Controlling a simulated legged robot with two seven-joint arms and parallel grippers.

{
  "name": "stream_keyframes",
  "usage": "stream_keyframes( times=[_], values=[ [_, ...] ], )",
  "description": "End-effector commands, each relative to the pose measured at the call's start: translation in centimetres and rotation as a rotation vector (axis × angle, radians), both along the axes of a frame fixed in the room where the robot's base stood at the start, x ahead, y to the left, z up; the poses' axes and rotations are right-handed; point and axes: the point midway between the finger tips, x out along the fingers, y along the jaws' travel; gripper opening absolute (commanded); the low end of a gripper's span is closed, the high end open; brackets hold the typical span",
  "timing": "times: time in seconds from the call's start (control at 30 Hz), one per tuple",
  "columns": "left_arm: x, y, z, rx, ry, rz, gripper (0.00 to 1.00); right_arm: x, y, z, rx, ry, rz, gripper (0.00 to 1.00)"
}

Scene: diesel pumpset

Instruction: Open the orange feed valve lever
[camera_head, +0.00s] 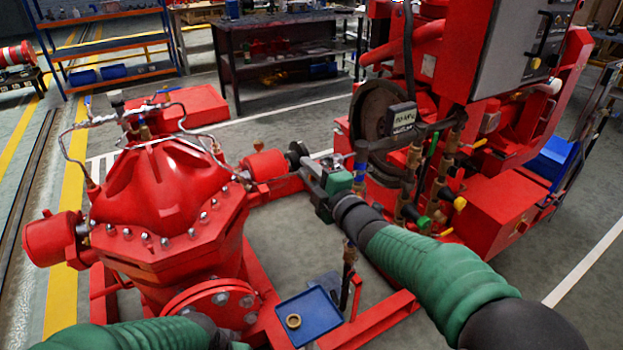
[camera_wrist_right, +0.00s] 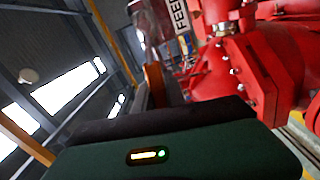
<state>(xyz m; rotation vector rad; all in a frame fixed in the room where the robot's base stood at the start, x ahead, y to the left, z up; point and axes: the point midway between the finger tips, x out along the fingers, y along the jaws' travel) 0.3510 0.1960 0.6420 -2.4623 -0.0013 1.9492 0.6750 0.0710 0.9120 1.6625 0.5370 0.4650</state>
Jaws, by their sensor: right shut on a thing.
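My right gripper (camera_head: 307,168) reaches in over the middle of the red pumpset, at the pipework between the red pump casing (camera_head: 158,190) and the engine. It is shut on the orange feed valve lever (camera_wrist_right: 155,84), which stands upright just past the dark gripper edge in the right wrist view. A white label reading "FEE..." (camera_wrist_right: 181,16) is above it, partly cut off. In the head view my gripper hides the lever, so its angle to the pipe cannot be told there. My left forearm shows at the bottom left; its fingers are out of the picture.
The red engine (camera_head: 440,60) with a grey control panel (camera_head: 505,45) stands at the right. Brass valves and hoses are close right of my gripper. A blue tray (camera_head: 308,318) with a brass ring (camera_head: 293,321) lies below. A dark workbench (camera_head: 285,50) is behind.

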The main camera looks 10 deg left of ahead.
Motion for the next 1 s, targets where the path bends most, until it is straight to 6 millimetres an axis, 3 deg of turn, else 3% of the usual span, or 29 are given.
stream_keyframes(
  times=[0.03,0.3,0.87,0.9,1.0],
  values=[
    [0.0,0.0,-1.1,0.000,0.000,0.000,0.36,-0.1,0.2,-0.7,-0.022,-0.019,0.003,0.00],
    [0.0,0.0,-2.7,0.000,0.000,0.000,0.36,-0.1,0.2,-1.3,-0.112,-0.080,0.002,0.00],
    [0.0,0.0,-3.0,0.000,0.000,0.000,0.36,-0.1,0.2,-1.5,-0.141,-0.097,0.002,0.00],
    [0.0,0.0,-3.0,0.000,0.000,0.000,0.36,-0.1,0.2,-1.5,-0.142,-0.096,0.002,0.18],
    [0.0,0.0,-3.0,0.000,0.000,0.000,0.36,-0.1,0.2,-1.5,-0.141,-0.095,0.002,0.31]
  ],
)
